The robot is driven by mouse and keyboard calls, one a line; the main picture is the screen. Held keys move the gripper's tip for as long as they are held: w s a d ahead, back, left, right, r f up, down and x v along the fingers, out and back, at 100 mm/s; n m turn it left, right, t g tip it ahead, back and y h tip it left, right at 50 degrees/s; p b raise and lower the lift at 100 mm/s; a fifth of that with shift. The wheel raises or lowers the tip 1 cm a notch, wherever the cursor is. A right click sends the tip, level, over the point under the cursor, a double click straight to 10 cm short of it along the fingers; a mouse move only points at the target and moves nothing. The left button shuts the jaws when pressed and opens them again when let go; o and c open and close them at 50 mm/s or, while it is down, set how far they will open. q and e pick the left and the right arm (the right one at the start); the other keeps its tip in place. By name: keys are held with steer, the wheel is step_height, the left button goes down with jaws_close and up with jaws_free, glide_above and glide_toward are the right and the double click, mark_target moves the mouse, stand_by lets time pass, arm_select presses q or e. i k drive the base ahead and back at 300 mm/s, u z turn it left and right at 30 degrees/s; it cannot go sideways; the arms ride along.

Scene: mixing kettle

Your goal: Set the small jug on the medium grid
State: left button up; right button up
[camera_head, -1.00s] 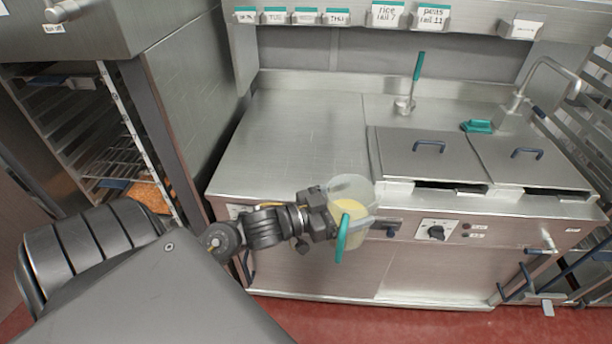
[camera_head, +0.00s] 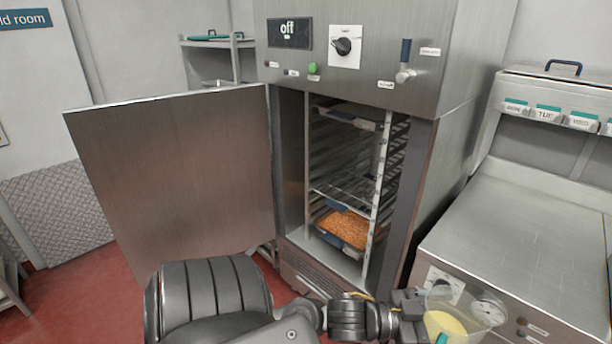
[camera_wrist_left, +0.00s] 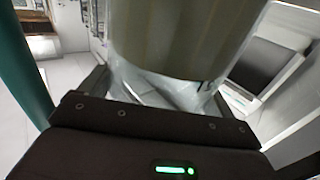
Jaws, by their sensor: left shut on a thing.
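The small jug (camera_head: 467,308) is translucent with pale yellow contents and a teal handle. It is at the bottom right of the head view, and its round wall fills the top of the left wrist view (camera_wrist_left: 180,40). My left gripper (camera_head: 424,308) is shut on the jug and holds it up in front of the steel counter. A wire grid (camera_head: 345,192) sits at middle height inside the open steel cabinet, and no object shows on its visible part. I cannot tell for sure that this is the medium grid. My right gripper is not in view.
The cabinet door (camera_head: 180,180) stands wide open to the left. A tray of orange-brown food (camera_head: 345,228) lies below the grid, and another tray (camera_head: 345,115) is above it. The steel counter (camera_head: 530,235) is at the right. Red floor shows at the lower left.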

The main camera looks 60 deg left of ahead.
mark_target(354, 198)
steer(key=u, duration=0.3)
steer(key=k, duration=0.65)
steer(key=u, duration=1.05)
steer(key=i, duration=1.2)
steer(key=z, duration=0.65)
steer(key=i, duration=0.75)
steer(key=z, duration=0.05)
